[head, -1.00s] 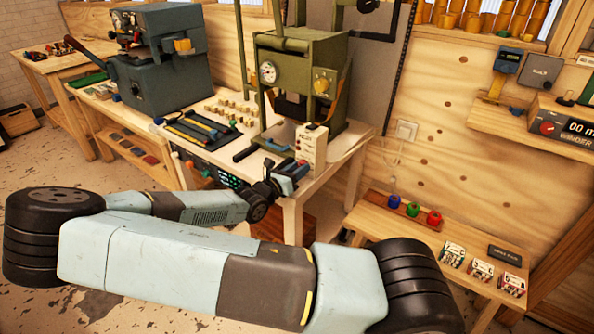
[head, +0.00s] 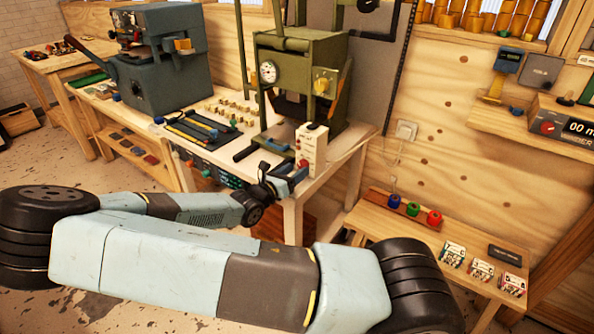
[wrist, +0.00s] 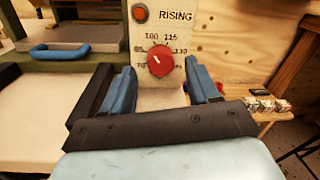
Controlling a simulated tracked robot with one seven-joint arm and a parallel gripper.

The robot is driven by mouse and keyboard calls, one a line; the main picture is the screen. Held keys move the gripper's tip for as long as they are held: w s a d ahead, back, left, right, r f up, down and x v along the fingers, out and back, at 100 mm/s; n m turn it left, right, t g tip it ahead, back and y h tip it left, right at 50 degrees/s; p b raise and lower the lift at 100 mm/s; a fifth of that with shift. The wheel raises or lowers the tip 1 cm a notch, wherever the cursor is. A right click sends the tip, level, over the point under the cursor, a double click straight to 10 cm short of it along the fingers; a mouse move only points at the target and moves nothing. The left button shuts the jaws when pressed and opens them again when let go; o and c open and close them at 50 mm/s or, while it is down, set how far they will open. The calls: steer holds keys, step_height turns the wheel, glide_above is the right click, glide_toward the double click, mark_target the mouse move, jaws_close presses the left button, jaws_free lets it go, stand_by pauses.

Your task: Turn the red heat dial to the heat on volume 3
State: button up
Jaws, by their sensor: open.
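The red heat dial (wrist: 161,60) is a round knob on the front of a cream control box (wrist: 138,36), which stands at the right front of the bench in the head view (head: 312,150). Numbers ring the dial, among them 85, 100, 115 and 130, and its light pointer mark leans to the upper left. My gripper (wrist: 163,84) is open in the wrist view, one blue finger either side of the dial and apart from it. In the head view my gripper (head: 285,172) is just left of the box's lower front.
Above the dial are an orange-red lamp (wrist: 140,14) and the word RISING. A green press (head: 298,75) with a blue handle (wrist: 60,50) stands left of the box. A low shelf at right holds blue, green and red spools (head: 413,209).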

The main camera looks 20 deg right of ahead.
steer(key=v, duration=1.2)
